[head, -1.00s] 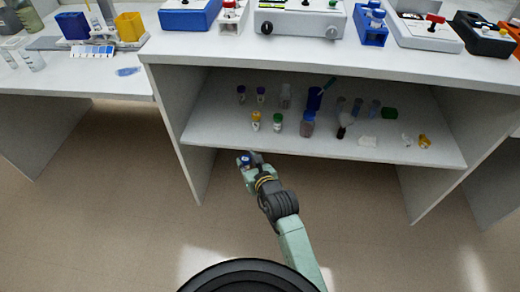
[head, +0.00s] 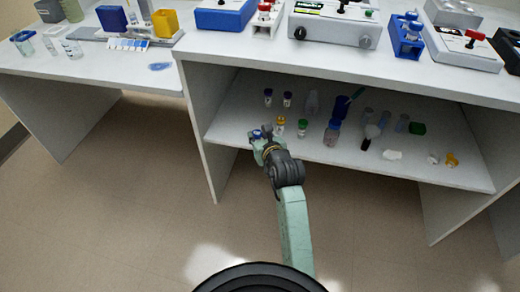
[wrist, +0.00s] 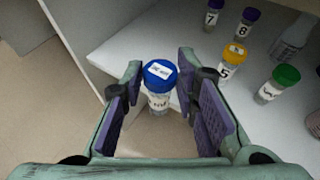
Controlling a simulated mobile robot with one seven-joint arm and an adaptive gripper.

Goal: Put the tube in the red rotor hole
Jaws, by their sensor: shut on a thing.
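A small tube with a blue cap and a white label (wrist: 160,86) stands between the fingers of my gripper (wrist: 162,110) in the wrist view. My gripper is shut on it. In the head view my gripper (head: 262,142) is at the front left edge of the lower shelf, and the tube's blue cap (head: 257,133) shows at its tip. I cannot pick out a rotor or a red rotor hole in either view.
The lower shelf (head: 235,112) holds several vials, including a yellow-capped one (wrist: 233,58) and a green-capped one (wrist: 280,82), right of my gripper. The bench top (head: 300,62) above carries several devices. The shelf's left side panel (head: 195,125) stands close by.

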